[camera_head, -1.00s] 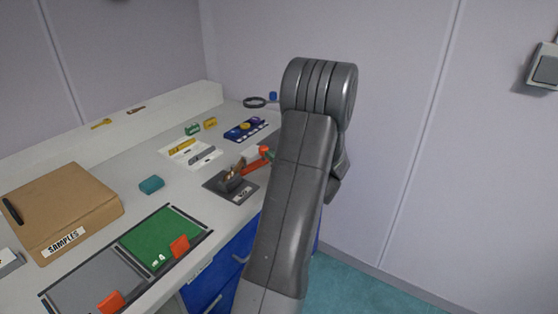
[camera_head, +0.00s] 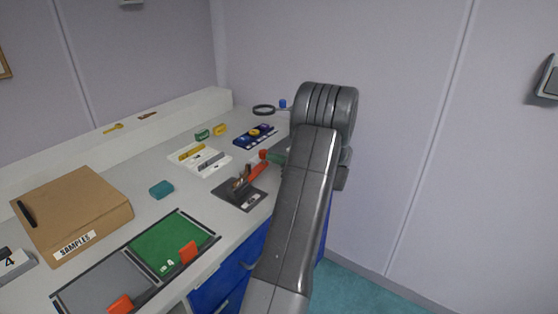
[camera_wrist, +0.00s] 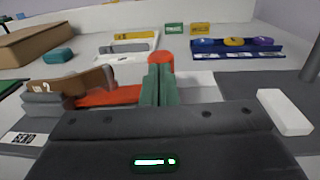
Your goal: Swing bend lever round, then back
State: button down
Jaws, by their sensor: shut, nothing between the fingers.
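The bend lever is an orange-red bar (camera_head: 257,172) with a round red knob (camera_head: 264,155). It sits on a dark base plate (camera_head: 232,198) with a brown block (camera_head: 241,180), near the desk's front edge. In the wrist view the bar (camera_wrist: 108,96) runs from the brown block (camera_wrist: 75,82) towards my gripper (camera_wrist: 160,85). My green fingers are shut and empty, upright at the bar's outer end. The knob (camera_wrist: 160,57) shows just behind and above them. I cannot tell whether they touch. In the head view my arm hides most of my gripper (camera_head: 277,157).
A white tray (camera_head: 187,165) and a blue rack (camera_head: 243,143) lie behind the lever. A teal block (camera_head: 161,189), a cardboard samples box (camera_head: 100,205) and a green mat (camera_head: 165,232) are to the left. A white block (camera_wrist: 285,112) shows right of my gripper.

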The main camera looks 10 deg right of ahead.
aim_at(262, 152)
jog(key=w+n+g+y, duration=0.1)
jog(key=w+a+n+g+y, duration=0.1)
jog(key=g, duration=0.1)
jog(key=shift+w+a+p, duration=0.2)
jog(key=shift+a+p, duration=0.1)
jog(key=shift+p, duration=0.05)
jog(key=shift+w+x, duration=0.25)
jog(key=shift+x, duration=1.2)
jog(key=shift+d, duration=0.1)
